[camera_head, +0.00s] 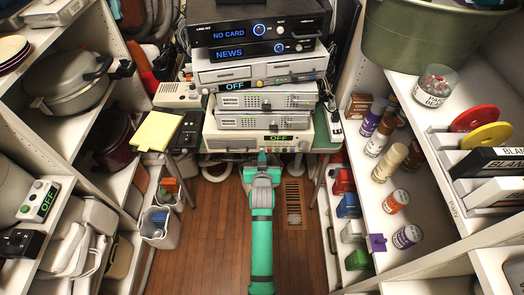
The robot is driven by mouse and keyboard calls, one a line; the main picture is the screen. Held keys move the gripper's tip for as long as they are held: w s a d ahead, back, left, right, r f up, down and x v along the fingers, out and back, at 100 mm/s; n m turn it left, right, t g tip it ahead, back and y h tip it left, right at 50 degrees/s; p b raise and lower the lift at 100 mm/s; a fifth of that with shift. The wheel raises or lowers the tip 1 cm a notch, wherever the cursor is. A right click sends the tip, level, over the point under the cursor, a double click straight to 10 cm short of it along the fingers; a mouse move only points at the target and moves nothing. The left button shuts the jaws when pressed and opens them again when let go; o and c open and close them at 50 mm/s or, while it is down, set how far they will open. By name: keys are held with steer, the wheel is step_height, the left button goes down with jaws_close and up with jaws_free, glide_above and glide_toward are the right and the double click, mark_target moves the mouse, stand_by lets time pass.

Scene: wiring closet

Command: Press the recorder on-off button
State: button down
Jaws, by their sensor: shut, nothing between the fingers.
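A stack of electronic units stands at the back centre. The top black unit (257,30) has a blue display reading NO CARD, a blue-ringed knob and small buttons. A slimmer black unit (251,51) below reads NEWS. Lower, a pale unit (270,83) reads OFF, with small coloured buttons. The cream bottom unit (235,141) also reads OFF, at its right. I cannot tell which is the recorder; no on-off label is legible. My gripper (262,158) is shut and empty, in front of and below the bottom unit's front, apart from the displays.
Shelves flank the narrow wooden floor (225,230). The right shelf holds jars (396,200) and coloured discs (486,135). A yellow pad (156,132) lies left of the stack.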

steer(key=shift+w, duration=0.45)
steer(key=v, duration=0.6)
steer(key=shift+r, duration=0.2)
steer(key=shift+s, duration=0.1)
stand_by(0.3)
